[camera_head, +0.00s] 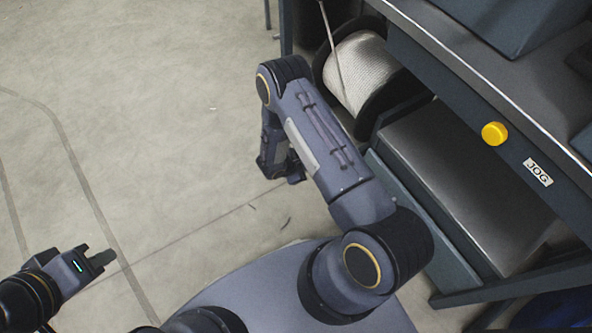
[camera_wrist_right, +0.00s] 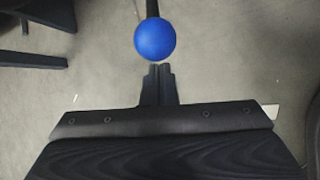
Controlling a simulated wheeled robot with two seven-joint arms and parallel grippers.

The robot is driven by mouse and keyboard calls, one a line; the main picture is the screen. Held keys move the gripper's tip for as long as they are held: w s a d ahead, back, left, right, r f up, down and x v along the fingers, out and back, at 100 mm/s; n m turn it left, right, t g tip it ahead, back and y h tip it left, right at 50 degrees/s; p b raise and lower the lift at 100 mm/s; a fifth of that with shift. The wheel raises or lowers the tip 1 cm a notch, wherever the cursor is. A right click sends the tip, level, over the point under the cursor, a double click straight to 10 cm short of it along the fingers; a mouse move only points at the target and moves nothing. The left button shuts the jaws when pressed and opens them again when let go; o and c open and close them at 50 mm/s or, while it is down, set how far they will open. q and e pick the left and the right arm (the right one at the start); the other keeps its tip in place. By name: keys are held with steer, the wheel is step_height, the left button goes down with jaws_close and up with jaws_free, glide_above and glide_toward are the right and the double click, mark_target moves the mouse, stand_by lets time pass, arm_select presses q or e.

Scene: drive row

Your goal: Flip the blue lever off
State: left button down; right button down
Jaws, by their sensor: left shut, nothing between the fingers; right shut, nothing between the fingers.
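The blue lever shows in the right wrist view as a round blue knob (camera_wrist_right: 155,39) on a dark rod (camera_wrist_right: 152,8) that runs up out of the picture. My right gripper (camera_wrist_right: 158,69) is shut with nothing in it, its fingertips just below the knob in the picture; I cannot tell whether they touch. In the head view my right gripper (camera_head: 295,172) is partly hidden by its own arm, and I do not see the blue knob there. My left gripper (camera_head: 106,260) is shut and empty over bare floor at the lower left.
A dark bench frame (camera_head: 455,60) on the right carries a yellow button (camera_head: 494,133) and a JOG label (camera_head: 537,172). A reel of white cord (camera_head: 358,68) and a grey sloped panel (camera_head: 465,185) sit under its edge. The floor (camera_head: 130,110) to the left is clear.

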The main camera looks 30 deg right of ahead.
steer(key=shift+s+d+r, duration=0.1)
steer(key=shift+d+r, duration=0.05)
steer(key=shift+r, duration=0.1)
steer(key=shift+r, duration=0.1)
